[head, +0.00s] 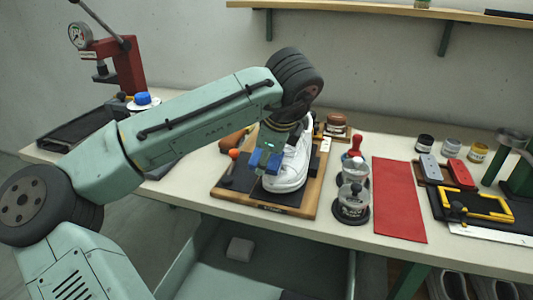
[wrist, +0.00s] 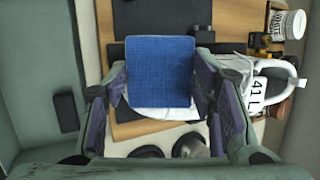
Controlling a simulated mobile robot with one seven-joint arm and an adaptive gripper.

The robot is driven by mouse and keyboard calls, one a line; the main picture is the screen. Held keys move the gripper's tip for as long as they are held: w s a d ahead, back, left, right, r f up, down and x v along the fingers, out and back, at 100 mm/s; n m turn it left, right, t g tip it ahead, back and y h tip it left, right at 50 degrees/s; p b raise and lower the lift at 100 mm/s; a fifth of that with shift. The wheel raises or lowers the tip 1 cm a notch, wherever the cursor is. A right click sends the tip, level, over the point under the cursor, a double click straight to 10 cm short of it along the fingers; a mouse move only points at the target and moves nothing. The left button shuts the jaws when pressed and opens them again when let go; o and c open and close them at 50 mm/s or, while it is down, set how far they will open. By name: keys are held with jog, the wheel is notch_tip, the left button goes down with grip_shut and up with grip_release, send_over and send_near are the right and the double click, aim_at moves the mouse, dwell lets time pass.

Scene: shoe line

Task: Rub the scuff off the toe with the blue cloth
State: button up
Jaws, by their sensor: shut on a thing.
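The blue cloth (head: 265,161), a folded square pad, is between the fingers of my gripper (head: 270,150); the wrist view shows the cloth (wrist: 160,72) filling the gap between both fingers (wrist: 162,78). The white shoe (head: 287,178) lies on a wooden-framed board (head: 312,205), toe toward the front of the bench. My gripper with the cloth is over the shoe's toe end. In the wrist view, the shoe's white edge (wrist: 160,112) shows below the cloth. I cannot tell whether the cloth touches the toe. The scuff is not visible; the cloth and gripper cover part of the toe.
A "41 L" tag (wrist: 262,88) lies beside the shoe. Clear round containers (head: 352,203) and a red-topped tool (head: 355,145) stand just right of the board. A red mat (head: 398,200) lies further right. An orange-tipped tool (head: 233,154) is left of the shoe.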

aim_at(290, 169)
jog(key=shift+w+d+f, duration=0.1)
jog(key=shift+w+f, duration=0.2)
jog(key=shift+f, duration=0.3)
jog(key=shift+s+d+r, duration=0.1)
jog(key=shift+s+d, duration=0.1)
jog(key=shift+d, duration=0.4)
jog(key=shift+s+d+r, duration=0.1)
jog(key=shift+s+d, duration=0.1)
jog(key=shift+d, duration=0.35)
jog(key=shift+s+d+f+p, duration=0.1)
jog(key=shift+s+d+p, duration=0.15)
jog(key=shift+d, duration=0.35)
jog(key=shift+s+d+p, duration=0.2)
jog(key=shift+d+p, duration=0.1)
jog(key=shift+d, duration=0.35)
jog(key=shift+s+d+f+p, duration=0.1)
jog(key=shift+s+d+p, duration=0.15)
jog(key=shift+d, duration=0.35)
jog(key=shift+w, duration=0.1)
jog(key=shift+a, duration=0.1)
jog(key=shift+w+a+f+p, duration=0.1)
jog(key=shift+w+a+p, duration=0.15)
jog(key=shift+a, duration=0.75)
jog(key=shift+w+a+r+p, duration=0.1)
jog(key=shift+w+a, duration=0.3)
jog(key=shift+a, duration=0.55)
jog(key=shift+w+a+f+p, duration=0.1)
jog(key=shift+w+a+p, duration=0.15)
jog(key=shift+a, duration=0.75)
